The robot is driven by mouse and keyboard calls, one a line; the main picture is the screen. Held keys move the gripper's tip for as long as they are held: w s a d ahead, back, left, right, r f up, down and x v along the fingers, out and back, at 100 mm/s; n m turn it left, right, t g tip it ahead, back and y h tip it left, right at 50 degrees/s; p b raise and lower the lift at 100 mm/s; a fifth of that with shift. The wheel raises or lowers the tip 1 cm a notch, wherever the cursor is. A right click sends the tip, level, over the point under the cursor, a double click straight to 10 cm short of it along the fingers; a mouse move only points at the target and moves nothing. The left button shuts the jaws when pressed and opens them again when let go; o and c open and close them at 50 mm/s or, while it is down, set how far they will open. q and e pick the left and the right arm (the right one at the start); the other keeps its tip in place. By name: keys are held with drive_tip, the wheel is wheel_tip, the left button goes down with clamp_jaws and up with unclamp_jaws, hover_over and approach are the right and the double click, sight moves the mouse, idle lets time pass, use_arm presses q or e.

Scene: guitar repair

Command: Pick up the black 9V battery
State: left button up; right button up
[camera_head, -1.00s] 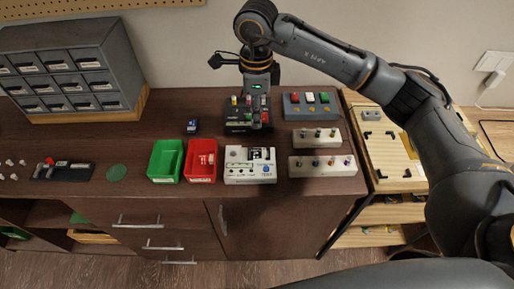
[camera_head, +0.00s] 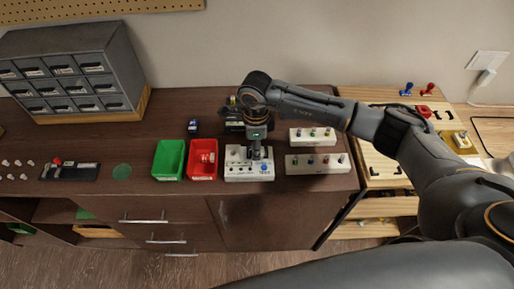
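My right gripper (camera_head: 256,153) points straight down over the white box (camera_head: 248,174), its fingertips at the box's upper part. The gripper and wrist cover that part, so I cannot see what is between the fingers or whether they are shut. I cannot clearly identify the black 9V battery. A dark patch showed earlier on the white box where the gripper now is. A small dark block with blue (camera_head: 193,126) stands behind the bins and is too small to identify. My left gripper is not in view.
A green bin (camera_head: 158,174) and a red bin (camera_head: 192,172) with something red inside stand left of the white box. Two pale racks with knobs (camera_head: 292,168) (camera_head: 296,134) stand to the right. A grey drawer cabinet (camera_head: 128,62) is at the back left.

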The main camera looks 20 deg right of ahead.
drive_tip(key=shift+f, duration=0.15)
drive_tip(key=shift+a, duration=0.1)
drive_tip(key=shift+c, duration=0.5)
clamp_jaws()
